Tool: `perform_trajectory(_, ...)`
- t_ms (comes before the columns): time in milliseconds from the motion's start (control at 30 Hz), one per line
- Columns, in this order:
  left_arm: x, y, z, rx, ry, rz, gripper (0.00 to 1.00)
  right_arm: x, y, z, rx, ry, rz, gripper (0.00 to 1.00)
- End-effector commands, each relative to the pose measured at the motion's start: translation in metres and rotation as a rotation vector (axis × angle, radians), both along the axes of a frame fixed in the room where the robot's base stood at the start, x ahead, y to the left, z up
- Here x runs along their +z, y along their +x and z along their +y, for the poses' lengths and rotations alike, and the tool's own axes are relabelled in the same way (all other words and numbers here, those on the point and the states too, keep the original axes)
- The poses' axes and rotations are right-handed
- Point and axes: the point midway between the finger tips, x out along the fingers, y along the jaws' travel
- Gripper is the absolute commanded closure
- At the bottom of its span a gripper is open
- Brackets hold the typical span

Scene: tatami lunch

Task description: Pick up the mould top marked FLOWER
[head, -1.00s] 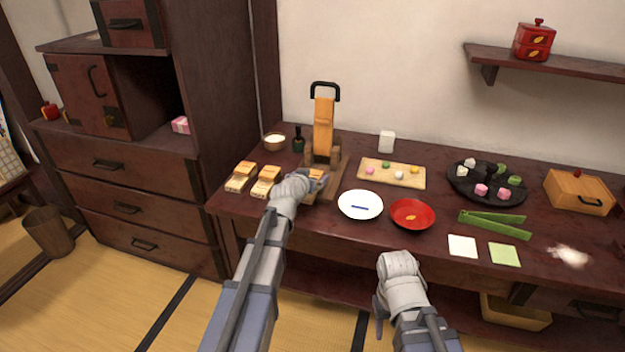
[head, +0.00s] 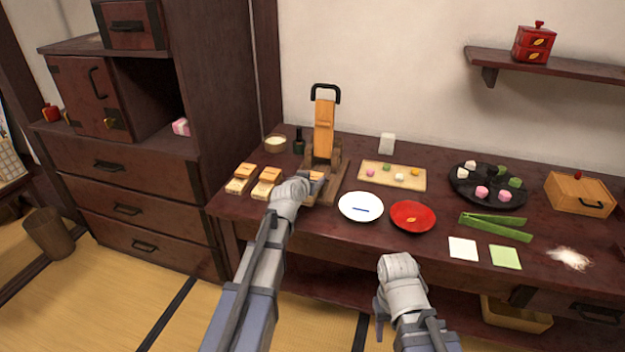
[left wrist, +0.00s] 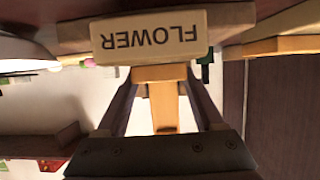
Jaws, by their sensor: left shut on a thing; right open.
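The mould top marked FLOWER (left wrist: 150,37) is a pale wooden block, its lettering upside down in the left wrist view. It lies right at the tips of my left gripper (left wrist: 160,80), which is shut on it. In the head view my left gripper (head: 318,183) is at the front of the wooden press, and only a small light piece of the mould top (head: 316,175) shows past the fingers. My right gripper (head: 379,308) is open, low in front of the table and away from the objects; its fingers are mostly hidden.
Two other wooden moulds (head: 241,178) (head: 267,182) lie left of my left gripper. The press (head: 324,128) with its black handle stands just behind it. A white plate (head: 347,213) and a red dish (head: 412,228) are close on the right. Green tongs (head: 495,227) lie farther right.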

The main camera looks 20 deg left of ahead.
Motion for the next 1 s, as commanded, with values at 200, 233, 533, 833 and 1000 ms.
perform_trajectory(200, 0.008, 0.000, 0.000, 0.000, 0.000, 0.000, 0.84, 0.008, 0.000, 0.000, 0.000, 0.000, 0.000, 0.50)
perform_trajectory(233, 0.011, 0.000, 0.000, 0.000, 0.000, 0.000, 0.84, 0.011, 0.000, 0.000, 0.000, 0.000, 0.000, 0.50)
perform_trajectory(533, 0.050, 0.000, 0.000, 0.000, 0.000, 0.000, 0.84, 0.050, 0.000, 0.000, 0.000, 0.000, 0.000, 0.50)
perform_trajectory(833, 0.094, 0.000, 0.000, 0.000, 0.000, 0.000, 0.84, 0.094, 0.000, 0.000, 0.000, 0.000, 0.000, 0.50)
perform_trajectory(1000, 0.101, 0.000, 0.000, 0.000, 0.000, 0.000, 0.84, 0.101, 0.000, 0.000, 0.000, 0.000, 0.000, 0.50)
